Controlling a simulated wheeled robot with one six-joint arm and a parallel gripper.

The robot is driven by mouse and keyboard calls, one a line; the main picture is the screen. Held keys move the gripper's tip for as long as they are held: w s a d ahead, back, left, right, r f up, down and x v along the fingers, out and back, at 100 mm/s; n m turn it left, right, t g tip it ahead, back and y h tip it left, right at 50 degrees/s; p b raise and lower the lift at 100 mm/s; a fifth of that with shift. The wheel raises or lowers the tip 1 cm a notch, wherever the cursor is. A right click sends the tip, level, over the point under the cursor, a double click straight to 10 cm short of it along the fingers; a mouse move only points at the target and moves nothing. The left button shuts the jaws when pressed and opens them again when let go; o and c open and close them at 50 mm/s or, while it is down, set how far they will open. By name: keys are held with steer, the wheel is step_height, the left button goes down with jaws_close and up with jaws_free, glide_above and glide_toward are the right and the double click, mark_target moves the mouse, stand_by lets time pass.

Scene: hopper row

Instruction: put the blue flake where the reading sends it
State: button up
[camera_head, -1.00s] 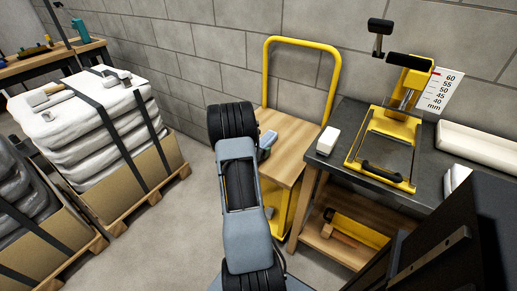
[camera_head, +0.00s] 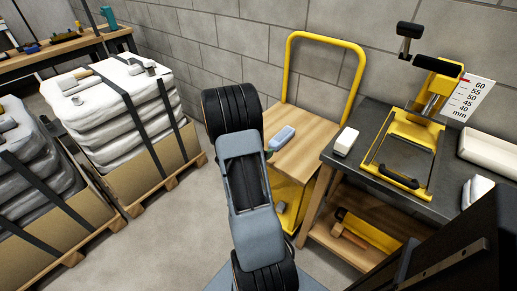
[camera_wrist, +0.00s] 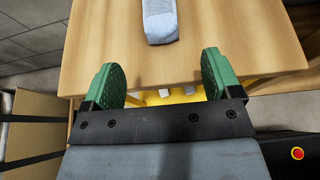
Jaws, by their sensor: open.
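The blue flake (camera_head: 282,138), a pale blue-grey elongated block, lies on the wooden top of the yellow cart (camera_head: 305,130). In the wrist view the flake (camera_wrist: 160,20) is at the top centre, beyond my gripper (camera_wrist: 162,80). The yellow gauge (camera_head: 408,140) stands on the dark bench at right. Its scale (camera_head: 469,97) reads 40 to 60 mm, with a red mark near the top, around 60.
A white block (camera_head: 346,141) and pale trays (camera_head: 490,152) sit on the dark bench (camera_head: 375,112). Sacks on pallets (camera_head: 125,110) stand at left, small pieces on top. Bare floor lies between the pallets and cart.

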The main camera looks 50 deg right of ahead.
steer(key=s+a+r+m+t+y, duration=0.1)
steer(key=a+r+m+y, duration=0.3)
steer(key=a, duration=0.8)
steer(key=s+a+r+m+t+y, duration=0.1)
steer(key=s+a+r+m+y, duration=0.1)
steer(key=a+r+m+y, duration=0.3)
steer(key=s+a+r+m+t+y, duration=0.1)
steer(key=a+r+m+y, duration=0.3)
steer(key=a+m, duration=0.5)
steer(key=a, duration=1)
steer(key=shift+s+r+y, duration=0.25)
steer(key=shift+y, duration=0.05)
step_height(320, 180, up, 20)
steer(key=t+p, duration=0.1)
steer(key=p, duration=1.7)
steer(key=shift+w+a+f, duration=0.15)
steer(key=shift+a+f, duration=0.1)
steer(key=shift+a, duration=0.15)
